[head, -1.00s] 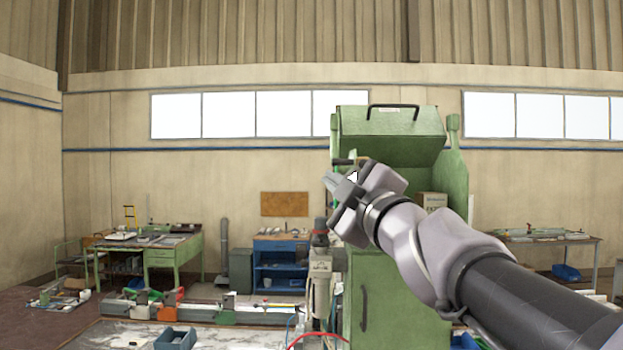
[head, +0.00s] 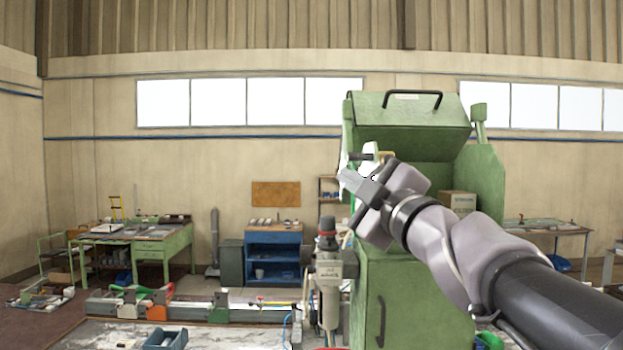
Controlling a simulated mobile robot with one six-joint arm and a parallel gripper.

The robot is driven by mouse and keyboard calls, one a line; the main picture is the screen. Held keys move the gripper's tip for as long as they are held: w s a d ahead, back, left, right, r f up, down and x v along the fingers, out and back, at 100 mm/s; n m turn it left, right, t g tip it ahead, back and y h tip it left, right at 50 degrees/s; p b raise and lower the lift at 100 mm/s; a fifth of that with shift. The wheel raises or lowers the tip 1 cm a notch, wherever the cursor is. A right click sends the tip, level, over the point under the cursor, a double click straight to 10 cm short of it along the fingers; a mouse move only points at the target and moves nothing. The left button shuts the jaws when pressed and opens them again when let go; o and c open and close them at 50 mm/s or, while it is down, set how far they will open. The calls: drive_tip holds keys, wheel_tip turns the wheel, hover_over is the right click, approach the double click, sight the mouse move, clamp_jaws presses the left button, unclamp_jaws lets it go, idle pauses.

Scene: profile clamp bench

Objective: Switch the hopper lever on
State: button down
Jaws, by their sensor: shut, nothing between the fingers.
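The hopper (head: 413,139) is the upper part of a tall green machine, with its lid tilted and a black handle on top. A short dark bar (head: 361,157) shows at its left side, just above my gripper; it may be the lever, but its position is hard to read. My gripper (head: 347,181) is shut and empty, pointing left in front of the hopper's left side. It looks close to the bar, but I cannot tell whether they touch. My gripper and wrist hide part of the hopper front.
A bench with a long profile rail (head: 235,313) and a blue-grey bin (head: 165,340) spans the lower left. A green table (head: 146,236) and blue cabinet (head: 273,254) stand behind.

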drive_tip(key=d+f+n+g+h+p, duration=0.1)
drive_tip(key=d+f+n+g+p, duration=0.3)
drive_tip(key=n+p, duration=0.5)
drive_tip(key=shift+d+f+n+p, duration=0.15)
drive_tip(key=shift+d+n+p, duration=0.25)
drive_tip(key=shift+d, duration=0.55)
drive_tip(key=shift+s, duration=0.1)
idle(0.6)
